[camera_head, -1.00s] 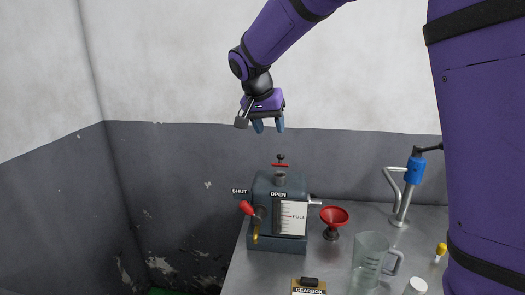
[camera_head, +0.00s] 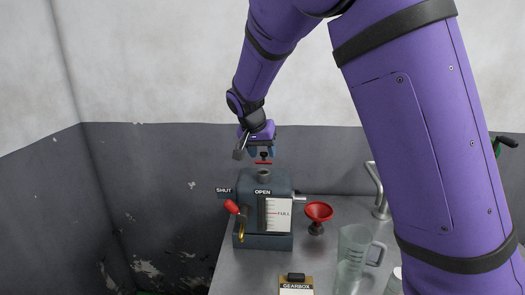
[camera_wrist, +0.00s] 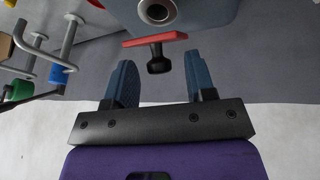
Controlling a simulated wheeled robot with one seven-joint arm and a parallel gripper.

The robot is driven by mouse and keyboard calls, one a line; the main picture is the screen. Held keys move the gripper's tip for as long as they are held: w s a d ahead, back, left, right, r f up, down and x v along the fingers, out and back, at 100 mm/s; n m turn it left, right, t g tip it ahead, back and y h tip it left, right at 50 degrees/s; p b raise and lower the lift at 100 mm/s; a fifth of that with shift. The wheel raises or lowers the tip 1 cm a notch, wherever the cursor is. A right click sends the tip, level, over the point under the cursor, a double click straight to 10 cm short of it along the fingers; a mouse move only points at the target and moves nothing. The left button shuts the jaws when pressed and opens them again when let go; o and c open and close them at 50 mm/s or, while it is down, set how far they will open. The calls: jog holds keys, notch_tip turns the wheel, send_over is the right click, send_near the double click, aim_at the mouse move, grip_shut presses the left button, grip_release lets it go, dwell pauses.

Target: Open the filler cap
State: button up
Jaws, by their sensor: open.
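The filler cap (camera_head: 263,161) is a thin red disc with a black knob on top. It sits just above the filler neck (camera_head: 264,174) on the grey gearbox housing, with a visible gap between them. In the wrist view the cap (camera_wrist: 154,39) shows edge-on, its knob pointing toward my gripper. The neck's round opening (camera_wrist: 157,11) shows beyond it. My gripper (camera_head: 262,152) is open directly over the cap. In the wrist view the blue fingertips of my gripper (camera_wrist: 159,64) stand on either side of the knob, apart from it.
A red-handled lever (camera_head: 232,207) sits on the housing's left, near the SHUT and OPEN labels. A sight gauge (camera_head: 277,215) is on its front. A red funnel (camera_head: 318,212), a clear jug (camera_head: 352,255) and a GEARBOX clipboard (camera_head: 296,284) stand on the metal bench.

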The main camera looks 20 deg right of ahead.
jog(key=shift+c, duration=0.4)
jog(key=c, duration=0.8)
jog(key=shift+c, duration=0.2)
jog(key=shift+w+d, duration=0.15)
jog(key=shift+w+d+r+g+y, duration=0.2)
jog(key=shift+w+g+y, duration=0.25)
jog(key=shift+g, duration=0.45)
jog(key=shift+w+d+f+n+g+y, duration=0.1)
jog(key=shift+w+d+n+g+y, duration=0.15)
jog(key=shift+w+g+y, duration=0.75)
jog(key=shift+w+d+f+n+g+y, duration=0.15)
jog(key=shift+w+d+g, duration=0.3)
jog(key=shift+g, duration=1.15)
jog(key=shift+w+d+n+g+y, duration=0.2)
jog(key=shift+w+g+y, duration=0.2)
jog(key=shift+w+g, duration=0.7)
jog(key=shift+s+g, duration=0.2)
jog(key=shift+g, duration=0.1)
